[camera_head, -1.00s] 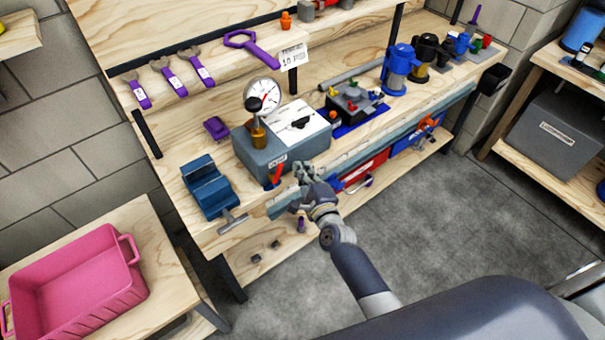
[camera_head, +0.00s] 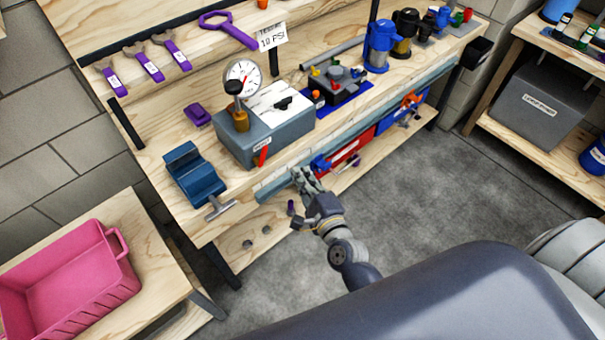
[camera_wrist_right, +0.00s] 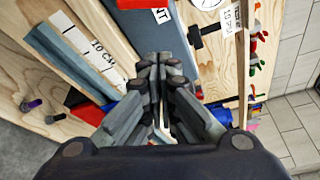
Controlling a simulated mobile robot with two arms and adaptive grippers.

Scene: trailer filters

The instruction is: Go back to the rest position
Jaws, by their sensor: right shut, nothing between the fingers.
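My right gripper (camera_head: 305,178) is in front of the workbench's front edge in the head view, below the grey test box (camera_head: 263,137). Its fingers are together and hold nothing; they also show in the right wrist view (camera_wrist_right: 158,62). The grey box has a white top, a pressure gauge (camera_head: 243,78) and a red lever (camera_head: 263,155). My left gripper is in neither view.
The workbench (camera_head: 222,176) carries a blue vise (camera_head: 194,173), a purple block (camera_head: 197,115) and blue and black filter housings (camera_head: 381,46). A pink crate (camera_head: 121,279) stands on a low table at left. Grey floor (camera_head: 400,190) at right is clear.

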